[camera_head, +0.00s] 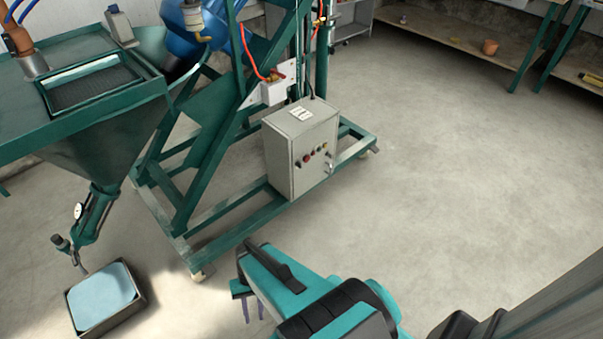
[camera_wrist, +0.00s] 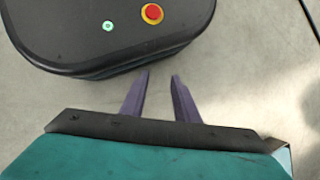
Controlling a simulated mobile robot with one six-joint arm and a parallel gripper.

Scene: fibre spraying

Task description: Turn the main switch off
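A grey control box (camera_head: 282,160) stands on the green machine frame in the head view. Its front carries a row of small coloured knobs, one of them red (camera_head: 306,158). A small dark handle-like part (camera_head: 329,167) sits lower right on that front. Which of these is the main switch, and how it is set, is too small to tell. My gripper (camera_head: 254,312) is below and in front of the box, well apart from it, pointing down. In the wrist view its two purple fingers (camera_wrist: 159,76) stand apart with nothing between them. The box is outside the wrist view.
The green frame's lower beam (camera_head: 225,219) runs along the floor before the box. A hopper (camera_head: 95,140) and a metal tray (camera_head: 117,323) with pale blue contents are at left. The floor (camera_head: 450,170) at right is clear. Shelving (camera_head: 465,47) lines the back wall.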

